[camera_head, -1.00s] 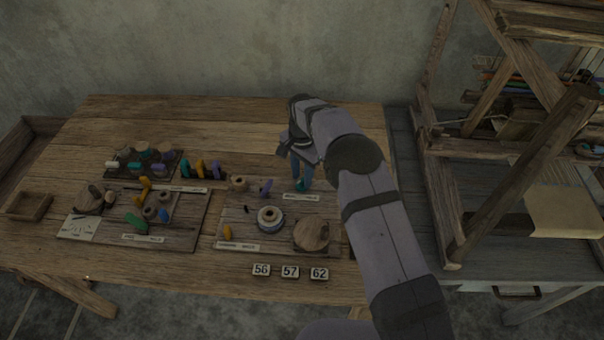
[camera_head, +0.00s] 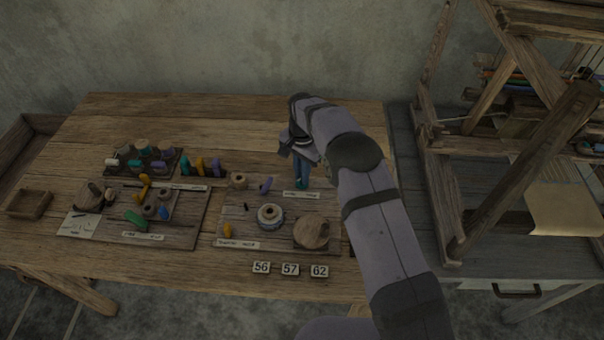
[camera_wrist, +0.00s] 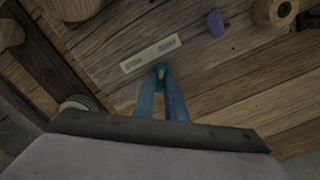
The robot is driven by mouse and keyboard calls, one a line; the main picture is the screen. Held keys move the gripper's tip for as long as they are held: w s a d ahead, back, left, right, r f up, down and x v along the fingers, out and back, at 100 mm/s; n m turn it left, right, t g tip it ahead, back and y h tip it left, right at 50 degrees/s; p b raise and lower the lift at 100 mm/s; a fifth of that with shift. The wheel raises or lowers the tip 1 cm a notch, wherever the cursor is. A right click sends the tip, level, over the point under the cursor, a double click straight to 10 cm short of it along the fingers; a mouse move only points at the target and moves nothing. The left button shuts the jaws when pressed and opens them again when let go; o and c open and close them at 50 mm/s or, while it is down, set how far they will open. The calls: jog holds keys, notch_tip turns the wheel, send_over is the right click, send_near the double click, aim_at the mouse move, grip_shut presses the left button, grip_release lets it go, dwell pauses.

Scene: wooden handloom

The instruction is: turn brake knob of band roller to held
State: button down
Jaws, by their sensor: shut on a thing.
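My gripper (camera_head: 301,183) points down over the right-hand board on the table, with its blue fingers shut on a small teal knob (camera_wrist: 161,71). The knob also shows in the head view at the fingertips (camera_head: 301,185). A pale label strip (camera_wrist: 150,53) lies beside the knob; its lettering is too small to read. The fingers cover part of the knob, and I cannot tell which way it is set.
The board (camera_head: 232,210) also carries a wooden disc (camera_head: 312,231), a white-and-blue spool (camera_head: 270,216) and a purple piece (camera_head: 265,185). Number tiles (camera_head: 290,270) lie in front. Another board (camera_head: 190,225) is at left. The loom (camera_head: 440,190) stands at right.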

jog(key=n+b, duration=0.1)
jog(key=n, duration=0.2)
jog(key=shift+n, duration=0.4)
jog(key=n, duration=0.3)
jog(key=shift+n+b, duration=0.3)
jog(key=n, duration=0.4)
jog(key=shift+n, duration=1.8)
jog(key=shift+r, duration=0.1)
jog(key=c, duration=1.8)
grip_release()
jog(key=shift+b, duration=0.3)
jog(key=shift+r+b, duration=0.8)
jog(key=shift+r, duration=2.85)
